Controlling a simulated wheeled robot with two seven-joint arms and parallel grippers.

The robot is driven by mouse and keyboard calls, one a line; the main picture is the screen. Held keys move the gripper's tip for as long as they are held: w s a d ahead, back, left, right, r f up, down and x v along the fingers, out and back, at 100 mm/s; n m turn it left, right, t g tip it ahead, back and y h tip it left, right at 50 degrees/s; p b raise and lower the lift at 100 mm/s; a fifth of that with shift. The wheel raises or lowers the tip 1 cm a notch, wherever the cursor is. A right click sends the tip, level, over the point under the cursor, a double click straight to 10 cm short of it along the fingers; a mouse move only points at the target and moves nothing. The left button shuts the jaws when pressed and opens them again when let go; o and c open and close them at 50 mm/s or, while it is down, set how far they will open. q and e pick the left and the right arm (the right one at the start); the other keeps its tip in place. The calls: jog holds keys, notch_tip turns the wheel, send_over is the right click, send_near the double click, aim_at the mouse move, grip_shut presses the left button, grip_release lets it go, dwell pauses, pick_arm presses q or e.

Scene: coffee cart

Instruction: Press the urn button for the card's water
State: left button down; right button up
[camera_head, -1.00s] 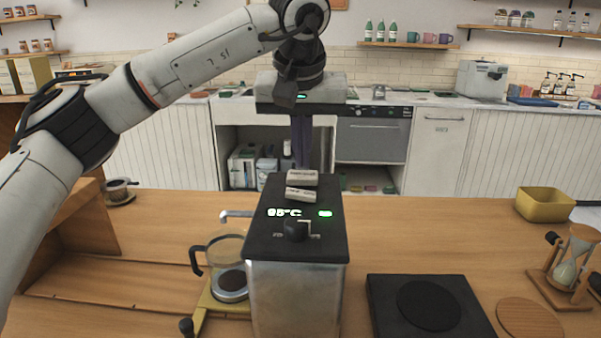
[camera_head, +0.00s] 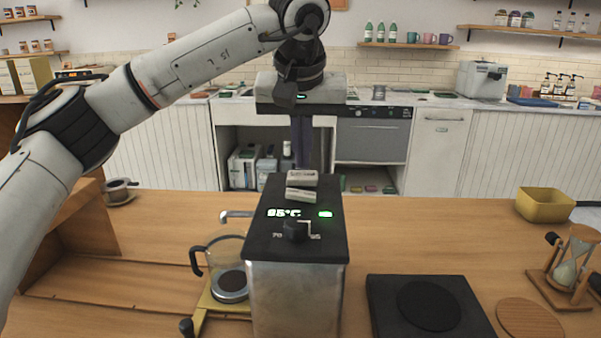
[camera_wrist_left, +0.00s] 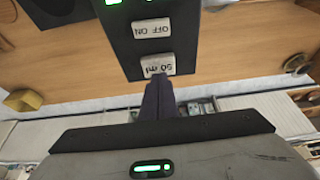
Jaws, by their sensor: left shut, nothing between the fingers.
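The urn (camera_head: 295,300) is a steel box with a black top, a green 95°C display and a dark knob (camera_head: 296,231). Two pale buttons sit on its top: a nearer OFF/ON one (camera_head: 300,195) and a farther one (camera_head: 303,178). In the left wrist view the farther button (camera_wrist_left: 156,64) reads 50 ml and the other (camera_wrist_left: 152,29) reads OFF ON. My left gripper (camera_head: 303,168) is shut and empty, pointing down at the 50 ml button. Its fingertips (camera_wrist_left: 158,80) overlap that button's edge; contact cannot be told. My right gripper is out of view. No card shows.
A glass carafe (camera_head: 228,255) stands left of the urn, near its spout (camera_head: 237,214). A black scale (camera_head: 428,306), a wooden disc (camera_head: 530,318), an hourglass (camera_head: 573,262) and a yellow bowl (camera_head: 545,205) lie to the right. Bare counter lies between urn and bowl.

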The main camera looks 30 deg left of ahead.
pick_arm(q)
jog(key=shift+f+b, duration=0.35)
jog(key=shift+f, duration=0.35)
dwell(0.5)
jog(key=shift+r+p, duration=0.75)
jog(key=shift+p, duration=0.25)
jog(key=shift+f+b, duration=0.45)
jog(key=shift+f, duration=0.35)
dwell(1.6)
jog(key=shift+r, duration=0.15)
jog(key=shift+r+p, duration=0.65)
jog(key=shift+p, duration=0.35)
